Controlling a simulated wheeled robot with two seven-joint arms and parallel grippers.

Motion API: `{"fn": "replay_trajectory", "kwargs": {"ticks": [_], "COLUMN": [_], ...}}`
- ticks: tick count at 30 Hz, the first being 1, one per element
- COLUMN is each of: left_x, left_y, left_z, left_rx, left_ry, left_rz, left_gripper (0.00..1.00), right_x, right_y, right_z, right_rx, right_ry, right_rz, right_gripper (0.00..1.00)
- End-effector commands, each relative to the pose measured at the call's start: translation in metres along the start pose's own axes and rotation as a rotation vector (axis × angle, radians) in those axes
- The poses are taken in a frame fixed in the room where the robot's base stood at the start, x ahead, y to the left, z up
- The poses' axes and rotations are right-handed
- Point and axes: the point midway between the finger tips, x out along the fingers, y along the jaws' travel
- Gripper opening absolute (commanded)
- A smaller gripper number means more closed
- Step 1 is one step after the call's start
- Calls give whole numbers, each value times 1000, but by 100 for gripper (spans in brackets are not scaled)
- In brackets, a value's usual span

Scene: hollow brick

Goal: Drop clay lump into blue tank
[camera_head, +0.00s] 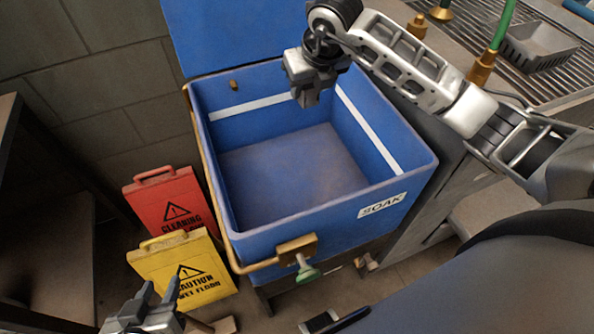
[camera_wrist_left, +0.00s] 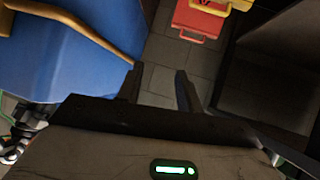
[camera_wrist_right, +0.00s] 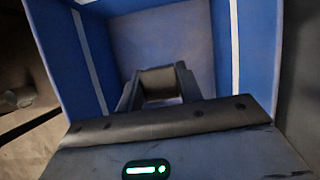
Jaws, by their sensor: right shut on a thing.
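The blue tank (camera_head: 311,216), labelled SOAK, stands open in the middle of the head view, and its visible floor is bare. My right gripper (camera_head: 307,97) hangs above the back part of the tank opening, pointing down. In the right wrist view, its fingers (camera_wrist_right: 157,88) are shut on a dark grey-brown clay lump (camera_wrist_right: 157,80), with the tank floor below. The lump is hard to tell from the gripper in the head view. My left gripper (camera_head: 158,297) is low at the bottom left, outside the tank. Its fingers are apart and empty in the left wrist view (camera_wrist_left: 160,88).
Red (camera_head: 170,202) and yellow (camera_head: 185,268) caution signs stand left of the tank. The tank's raised lid (camera_head: 235,35) is behind it. A drain valve (camera_head: 305,270) juts from its front. A grated counter with a grey basket (camera_head: 537,45) is at the right.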

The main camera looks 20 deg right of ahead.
Motion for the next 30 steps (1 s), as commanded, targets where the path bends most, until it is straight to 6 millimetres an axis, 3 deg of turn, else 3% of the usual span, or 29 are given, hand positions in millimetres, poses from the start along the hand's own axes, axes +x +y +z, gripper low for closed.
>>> {"fn": "replay_trajectory", "kwargs": {"ticks": [9,20,21,23,30], "left_x": [7,5,5,5,5], "left_y": [2,4,4,3,3], "left_z": [8,6,6,6,6], "left_rx": [-29,-38,-38,-38,-38], "left_ry": [27,34,34,35,37], "left_rz": [17,20,20,19,18], "left_gripper": [36,36,36,36,36], "right_x": [38,42,42,42,42], "right_y": [0,0,0,0,0], "right_z": [-16,-17,-17,-17,-18], "right_rx": [-1,-2,-2,-2,-2], "right_ry": [1,-1,-1,-1,1], "right_rz": [1,1,1,1,1], "right_gripper": [11,11,42,58,62]}}
